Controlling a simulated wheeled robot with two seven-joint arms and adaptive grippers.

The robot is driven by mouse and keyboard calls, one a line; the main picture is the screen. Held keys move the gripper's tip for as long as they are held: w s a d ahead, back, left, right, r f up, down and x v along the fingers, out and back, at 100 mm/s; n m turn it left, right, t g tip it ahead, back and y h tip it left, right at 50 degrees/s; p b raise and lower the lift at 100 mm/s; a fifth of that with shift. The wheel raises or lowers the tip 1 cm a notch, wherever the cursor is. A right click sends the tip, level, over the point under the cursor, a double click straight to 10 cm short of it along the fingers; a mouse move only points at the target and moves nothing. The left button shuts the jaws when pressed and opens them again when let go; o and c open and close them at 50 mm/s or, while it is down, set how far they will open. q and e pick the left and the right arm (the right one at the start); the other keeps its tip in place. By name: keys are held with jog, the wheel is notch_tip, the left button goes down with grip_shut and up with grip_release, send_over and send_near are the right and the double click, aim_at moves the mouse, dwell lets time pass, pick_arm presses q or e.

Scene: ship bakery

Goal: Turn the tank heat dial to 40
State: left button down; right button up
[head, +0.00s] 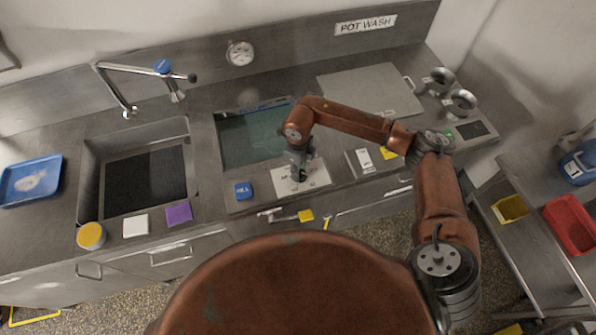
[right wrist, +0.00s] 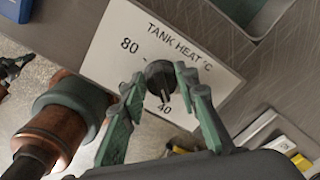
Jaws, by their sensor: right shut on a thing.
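The tank heat dial (right wrist: 160,76) is a dark round knob on a white plate (right wrist: 106,57) marked "TANK HEAT °C", with 80 at the left and 40 at the lower side. Its pointer faces down in the right wrist view, towards the 40 mark. My right gripper (right wrist: 160,88) is shut on the dial, with one green finger on each side of it. In the head view, the right gripper (head: 299,173) comes down over the white plate (head: 318,178) and hides most of the dial. My left gripper is not in view.
A tank of greenish water (head: 245,140) lies behind the dial plate. A blue block (head: 243,190) sits to its left, and a white switch panel (head: 365,161) to its right. A sink (head: 187,127) with a faucet (head: 130,70) is farther left. A grey lid (head: 370,90) lies behind.

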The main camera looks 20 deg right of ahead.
jog(key=shift+w+m, duration=0.1)
jog(key=shift+m, duration=1)
jog(key=o, duration=1.1)
jog(key=shift+o, duration=0.2)
notch_tip(320, 180, up, 12)
